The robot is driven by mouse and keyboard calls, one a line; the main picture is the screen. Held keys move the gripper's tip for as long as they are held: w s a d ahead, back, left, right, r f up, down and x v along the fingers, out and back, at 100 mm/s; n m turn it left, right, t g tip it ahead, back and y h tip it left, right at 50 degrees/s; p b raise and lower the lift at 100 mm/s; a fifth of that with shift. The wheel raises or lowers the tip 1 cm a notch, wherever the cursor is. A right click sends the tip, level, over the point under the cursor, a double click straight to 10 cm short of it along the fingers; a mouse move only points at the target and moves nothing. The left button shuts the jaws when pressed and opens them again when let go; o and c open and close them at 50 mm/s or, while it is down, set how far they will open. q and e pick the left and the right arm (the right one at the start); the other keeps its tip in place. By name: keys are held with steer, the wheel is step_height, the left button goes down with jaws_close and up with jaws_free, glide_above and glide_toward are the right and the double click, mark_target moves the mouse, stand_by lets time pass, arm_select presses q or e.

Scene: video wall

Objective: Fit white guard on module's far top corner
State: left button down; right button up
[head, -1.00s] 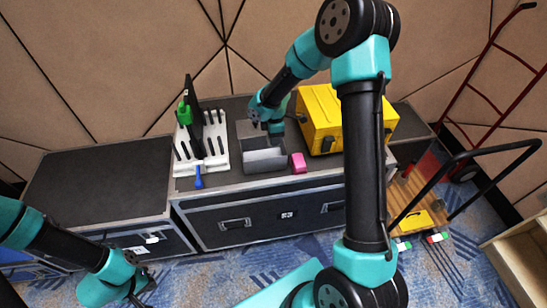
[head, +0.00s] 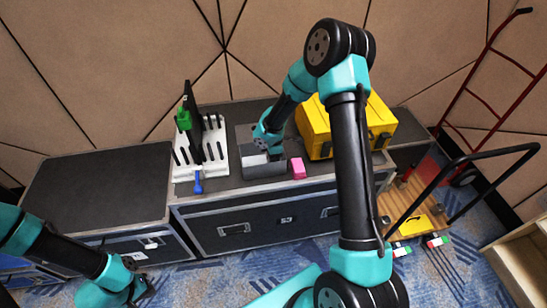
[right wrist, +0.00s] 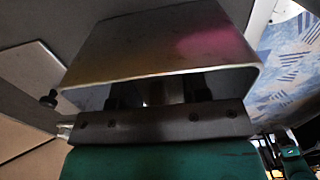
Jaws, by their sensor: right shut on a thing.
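The module appears to be the thin black panel (head: 189,118) standing upright in a white slotted rack (head: 212,165). A green piece (head: 183,119) sits on its left edge, near the top. My right gripper (head: 272,153) is down at the grey bin (head: 264,170), right of the rack. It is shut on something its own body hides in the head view. The right wrist view shows a shiny grey bent plate (right wrist: 160,50) just ahead of the gripper; I cannot tell whether this is the held thing. No white guard shows clearly. My left gripper (head: 146,279) hangs low at left, away from the case; its jaws are unclear.
A pink block (head: 298,168) lies right of the bin, and a yellow case (head: 348,125) stands behind it. A blue-handled tool (head: 198,182) is at the rack's front. The left case top (head: 95,190) is clear. A red hand truck (head: 490,85) stands at right.

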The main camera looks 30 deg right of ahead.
steer(key=shift+f, duration=0.5)
steer(key=shift+f, duration=0.15)
steer(key=o, duration=0.9)
step_height(320, 180, up, 17)
steer(key=shift+s, duration=0.25)
steer(key=shift+d, duration=0.1)
stand_by(0.4)
